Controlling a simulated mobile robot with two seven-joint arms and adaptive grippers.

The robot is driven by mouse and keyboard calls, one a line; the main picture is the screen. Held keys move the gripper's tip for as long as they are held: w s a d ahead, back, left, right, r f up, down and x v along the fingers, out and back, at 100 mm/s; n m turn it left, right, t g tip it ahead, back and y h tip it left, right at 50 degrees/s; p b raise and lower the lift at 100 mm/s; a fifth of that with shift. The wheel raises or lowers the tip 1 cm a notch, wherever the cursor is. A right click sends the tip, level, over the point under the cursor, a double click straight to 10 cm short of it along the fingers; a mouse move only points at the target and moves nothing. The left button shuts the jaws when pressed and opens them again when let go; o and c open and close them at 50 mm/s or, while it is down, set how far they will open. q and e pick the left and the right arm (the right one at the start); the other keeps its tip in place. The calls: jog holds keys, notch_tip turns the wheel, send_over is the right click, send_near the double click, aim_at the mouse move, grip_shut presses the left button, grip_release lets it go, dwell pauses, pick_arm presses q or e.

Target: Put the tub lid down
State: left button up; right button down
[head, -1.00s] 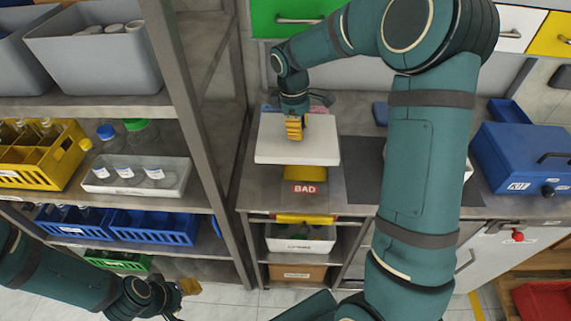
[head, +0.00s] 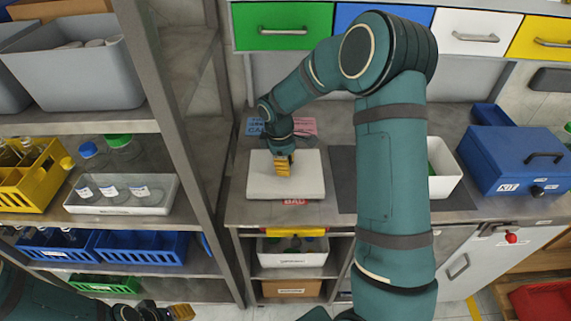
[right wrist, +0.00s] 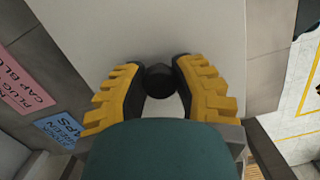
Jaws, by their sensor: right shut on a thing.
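The tub lid (head: 300,182) is a flat white-grey slab with a dark round knob (right wrist: 160,80). My right gripper (head: 284,165) points down over it. In the right wrist view its yellow ridged fingers (right wrist: 160,85) are shut on the knob from both sides. The lid is level, low over the left part of the worktop; whether it touches is unclear. A white open tub (head: 446,170) with green contents stands right of my right arm, partly hidden. My left gripper (head: 180,312) is at the bottom left edge, its opening unclear.
A red BAD label (head: 294,202) shows at the lid's front edge. Blue (head: 254,127) and pink (head: 303,126) labels lie behind it. A dark mat (head: 343,180) is to its right, a blue KIT box (head: 515,160) farther right. A shelf post (head: 190,140) stands to the left.

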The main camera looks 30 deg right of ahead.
jog(key=shift+f, duration=0.5)
jog(key=c, duration=0.8)
grip_release()
jog(key=shift+o, duration=0.2)
jog(key=shift+r, duration=0.15)
jog(key=shift+r, duration=0.35)
notch_tip(320, 180, up, 12)
jog(key=w+a+p, duration=0.1)
jog(key=p, duration=0.1)
jog(key=shift+f, duration=0.1)
